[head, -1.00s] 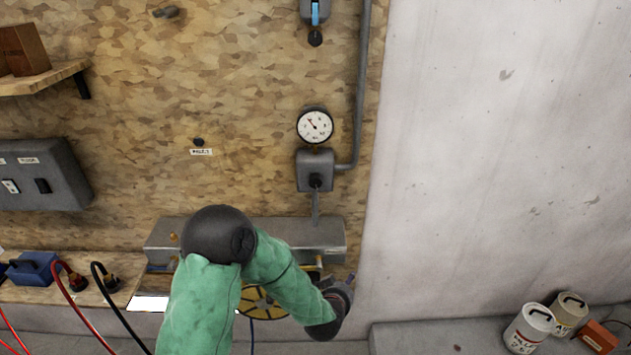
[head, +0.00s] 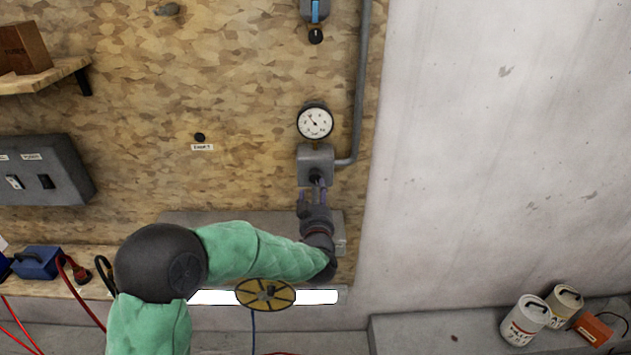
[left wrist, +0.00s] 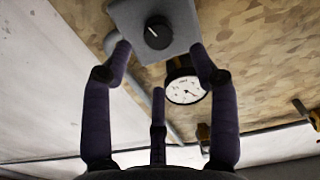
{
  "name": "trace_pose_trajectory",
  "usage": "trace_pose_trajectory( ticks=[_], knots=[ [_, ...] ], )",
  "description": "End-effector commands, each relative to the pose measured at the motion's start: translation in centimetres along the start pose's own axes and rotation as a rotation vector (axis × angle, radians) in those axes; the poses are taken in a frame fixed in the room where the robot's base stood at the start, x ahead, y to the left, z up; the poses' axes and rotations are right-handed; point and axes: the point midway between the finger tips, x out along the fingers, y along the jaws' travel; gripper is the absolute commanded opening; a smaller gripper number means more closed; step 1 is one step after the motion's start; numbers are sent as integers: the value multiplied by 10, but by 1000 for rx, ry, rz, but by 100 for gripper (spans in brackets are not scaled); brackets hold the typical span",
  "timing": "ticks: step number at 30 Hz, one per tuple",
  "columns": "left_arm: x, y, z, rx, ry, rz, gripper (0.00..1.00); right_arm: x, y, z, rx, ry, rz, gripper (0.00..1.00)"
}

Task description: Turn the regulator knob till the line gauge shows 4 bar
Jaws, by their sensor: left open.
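The round white line gauge (head: 315,123) is on the board above the grey regulator box (head: 308,160). Its needle points to the upper left; the figures are too small to read. The black regulator knob (head: 316,175) is low on the box; in the left wrist view the knob (left wrist: 158,32) shows a white mark, with the gauge (left wrist: 185,90) below it there. My left gripper (head: 313,188) is open just below the knob, pointing up at it. In the left wrist view its fingers (left wrist: 159,48) are spread either side of the knob, apart from it. My right gripper is not in view.
A grey pipe (head: 360,90) runs up from the box's right side. A yellow handwheel (head: 266,306) is below my left forearm. A switch box (head: 40,172) is on the left. White cans (head: 525,320) stand at the lower right.

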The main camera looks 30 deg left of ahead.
Motion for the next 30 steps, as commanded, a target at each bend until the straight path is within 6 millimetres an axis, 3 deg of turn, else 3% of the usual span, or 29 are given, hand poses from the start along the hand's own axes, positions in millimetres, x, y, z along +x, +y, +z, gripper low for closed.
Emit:
trace_pose_trajectory(
  ticks=[6,12,24,26,30],
  knots=[
    [39,0,1,0,-1,-1,60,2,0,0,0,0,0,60],
    [60,0,1,1,-1,1,60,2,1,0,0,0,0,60],
    [67,0,0,0,-1,1,60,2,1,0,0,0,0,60],
    [67,0,0,0,-1,1,46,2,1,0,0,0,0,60],
    [67,0,0,0,0,1,6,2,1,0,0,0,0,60]
  ],
)
